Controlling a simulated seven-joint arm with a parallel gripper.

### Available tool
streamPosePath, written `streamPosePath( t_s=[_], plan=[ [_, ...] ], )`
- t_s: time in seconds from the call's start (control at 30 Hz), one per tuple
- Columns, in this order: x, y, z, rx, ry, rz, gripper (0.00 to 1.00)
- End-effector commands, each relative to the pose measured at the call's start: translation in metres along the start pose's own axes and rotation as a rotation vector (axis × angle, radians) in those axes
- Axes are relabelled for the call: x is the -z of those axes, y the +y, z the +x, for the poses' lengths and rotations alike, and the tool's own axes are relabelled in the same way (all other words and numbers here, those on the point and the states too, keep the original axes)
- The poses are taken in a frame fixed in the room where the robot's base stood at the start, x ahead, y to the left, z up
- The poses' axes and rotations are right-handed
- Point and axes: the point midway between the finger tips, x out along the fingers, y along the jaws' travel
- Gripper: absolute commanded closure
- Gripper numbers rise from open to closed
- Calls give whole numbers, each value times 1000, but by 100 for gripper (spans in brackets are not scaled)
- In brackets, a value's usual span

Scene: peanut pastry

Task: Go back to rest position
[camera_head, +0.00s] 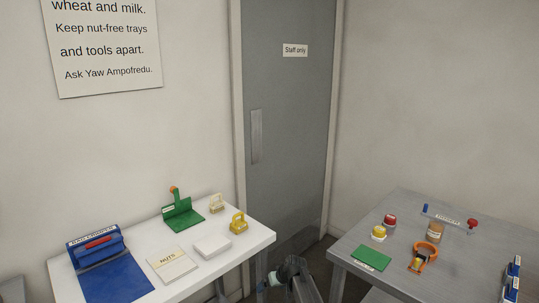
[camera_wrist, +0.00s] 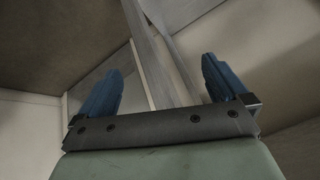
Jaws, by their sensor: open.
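My gripper shows in the wrist view (camera_wrist: 163,84). Its two blue fingers stand wide apart with nothing between them. In the head view, part of my dark arm shows low in the middle, in the gap between the two tables. I cannot make out the fingers clearly there.
A white table (camera_head: 262,240) at left holds a blue holder (camera_head: 96,243), a green stand (camera_head: 183,215), a nuts card (camera_head: 172,265) and yellow items. A grey table (camera_head: 400,205) at right holds a green card (camera_head: 371,258), an orange tool (camera_head: 423,256) and a jar (camera_head: 436,232). A grey door (camera_head: 285,130) stands behind.

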Motion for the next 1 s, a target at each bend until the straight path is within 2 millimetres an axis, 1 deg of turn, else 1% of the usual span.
streamPosePath(
  t_s=[0.03, 0.17, 0.2, 0.27, 0.3, 0.37, 0.4, 0.5, 0.6, 0.7, 0.83, 0.97, 1.0],
  plan=[
    [-20, -19, 15, 18, -8, -19, 0],
    [-61, -59, 50, 58, -18, -66, 0],
    [-74, -71, 59, 70, -21, -81, 0],
    [-94, -89, 72, 86, -25, -101, 0],
    [-108, -100, 81, 97, -29, -114, 0],
    [-130, -117, 92, 112, -34, -134, 0],
    [-144, -126, 99, 120, -37, -146, 0],
    [-179, -151, 114, 141, -46, -177, 0],
    [-209, -169, 124, 156, -55, -200, 0],
    [-236, -179, 131, 164, -68, -212, 0],
    [-271, -184, 134, 167, -100, -215, 0],
    [-309, -174, 130, 158, -160, -188, 0],
    [-322, -168, 127, 153, -185, -173, 0]
  ],
)
